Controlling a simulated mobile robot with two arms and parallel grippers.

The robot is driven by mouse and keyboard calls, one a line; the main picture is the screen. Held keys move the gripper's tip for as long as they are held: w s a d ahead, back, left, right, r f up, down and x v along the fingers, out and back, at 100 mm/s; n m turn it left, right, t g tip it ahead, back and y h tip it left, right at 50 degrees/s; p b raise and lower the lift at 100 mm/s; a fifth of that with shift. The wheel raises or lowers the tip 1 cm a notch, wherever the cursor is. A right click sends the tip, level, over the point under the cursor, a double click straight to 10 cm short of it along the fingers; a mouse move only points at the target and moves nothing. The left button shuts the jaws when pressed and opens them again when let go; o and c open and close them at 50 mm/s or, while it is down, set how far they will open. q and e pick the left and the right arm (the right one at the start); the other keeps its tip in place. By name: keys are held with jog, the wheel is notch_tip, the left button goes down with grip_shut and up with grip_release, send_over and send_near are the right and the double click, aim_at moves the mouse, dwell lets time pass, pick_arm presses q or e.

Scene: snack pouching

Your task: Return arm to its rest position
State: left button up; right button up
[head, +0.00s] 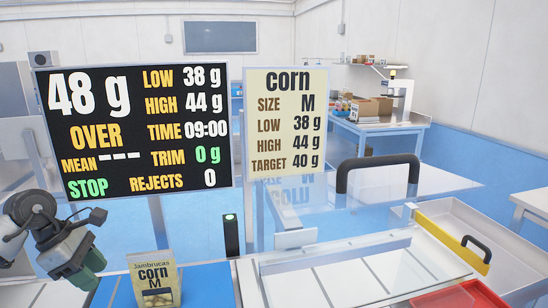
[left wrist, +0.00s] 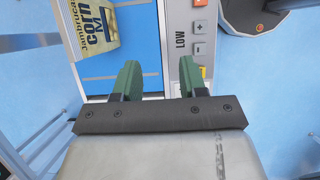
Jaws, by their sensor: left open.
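My left gripper (head: 90,268) is at the lower left of the head view, with green fingers pointing down. In the left wrist view its two fingers (left wrist: 156,78) stand apart with nothing between them. A corn M pouch (head: 155,280) stands upright on a blue surface (head: 207,286), to the right of the gripper and apart from it. The pouch also shows at the top left of the left wrist view (left wrist: 90,22). My right gripper is not in view.
A black display (head: 135,130) reads 48 g, OVER, STOP. A cream sign (head: 286,122) reads corn, size M, target 40 g. A panel with plus and minus buttons (left wrist: 200,28) is ahead of the fingers. A red tray (head: 460,296) and a yellow-edged bar (head: 450,240) are at right.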

pick_arm(q)
jog(key=d+n+t+h, duration=0.7)
jog(key=d+h, duration=0.5)
jog(key=d, duration=1)
jog(key=s+a+f+m+t+y, duration=0.35)
jog(key=f+m+y, duration=0.45)
jog(key=m, duration=1)
jog(key=s+a+f+m+t+y, duration=0.2)
jog(key=s+a+f+m+y, duration=0.35)
jog(key=m+y, duration=0.85)
jog(key=s+d+f+n+g+h, duration=0.1)
jog(key=s+f+g+h, duration=0.3)
jog(key=s, duration=0.5)
jog(key=s+d+f+n+g+h, duration=0.1)
jog(key=s+f+n+g, duration=0.1)
jog(key=s+f+g, duration=0.55)
notch_tip(320, 180, down, 23)
jog(key=s, duration=0.1)
jog(key=s+a+f+m+g, duration=0.1)
jog(key=s+a+f, duration=0.1)
jog(key=s+f, duration=1.5)
jog(key=shift+a+f, duration=0.25)
